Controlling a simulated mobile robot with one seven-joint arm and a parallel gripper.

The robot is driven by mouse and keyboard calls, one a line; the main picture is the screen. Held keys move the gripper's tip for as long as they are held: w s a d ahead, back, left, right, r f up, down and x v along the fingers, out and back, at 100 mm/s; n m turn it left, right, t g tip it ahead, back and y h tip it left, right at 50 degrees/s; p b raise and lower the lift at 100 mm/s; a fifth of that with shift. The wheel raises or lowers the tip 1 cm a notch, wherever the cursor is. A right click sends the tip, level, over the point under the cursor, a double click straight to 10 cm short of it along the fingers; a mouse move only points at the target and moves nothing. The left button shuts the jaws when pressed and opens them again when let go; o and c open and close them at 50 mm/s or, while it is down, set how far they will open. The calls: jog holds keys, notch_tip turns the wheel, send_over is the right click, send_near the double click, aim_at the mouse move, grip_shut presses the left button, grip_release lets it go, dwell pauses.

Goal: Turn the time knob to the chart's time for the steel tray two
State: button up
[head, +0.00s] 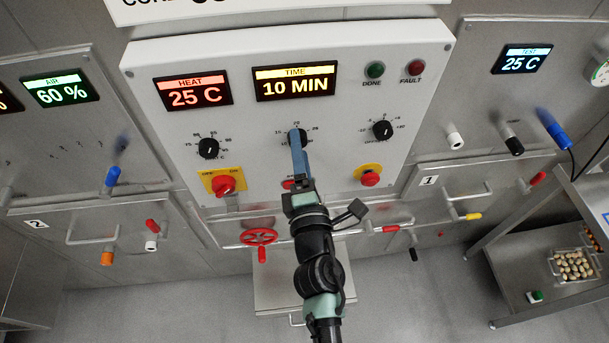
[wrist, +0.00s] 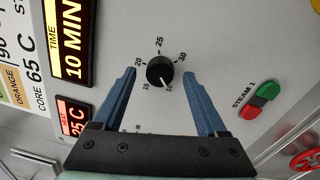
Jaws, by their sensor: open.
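The time knob (wrist: 160,72) is a small black dial. Its white mark points at 10 on a printed scale that runs up to 30. The time display (head: 295,82) reads 10 MIN. My gripper (wrist: 160,76) is open, with one blue finger on each side of the knob in the wrist view; contact cannot be told. In the head view my gripper (head: 298,142) covers most of the knob. Part of a chart (wrist: 20,55) shows at the wrist view's left edge, with ORANGE, CORE and 65 C readable; its times are cut off.
The heat knob (head: 208,148) and another black knob (head: 382,130) flank the time knob. A heat display (head: 194,94) reads 25 C. A metal tray of round pieces (head: 574,266) stands on the right shelf.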

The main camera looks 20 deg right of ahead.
jog(key=b+v, duration=0.5)
jog(key=v, duration=0.7)
jog(key=shift+s, duration=0.2)
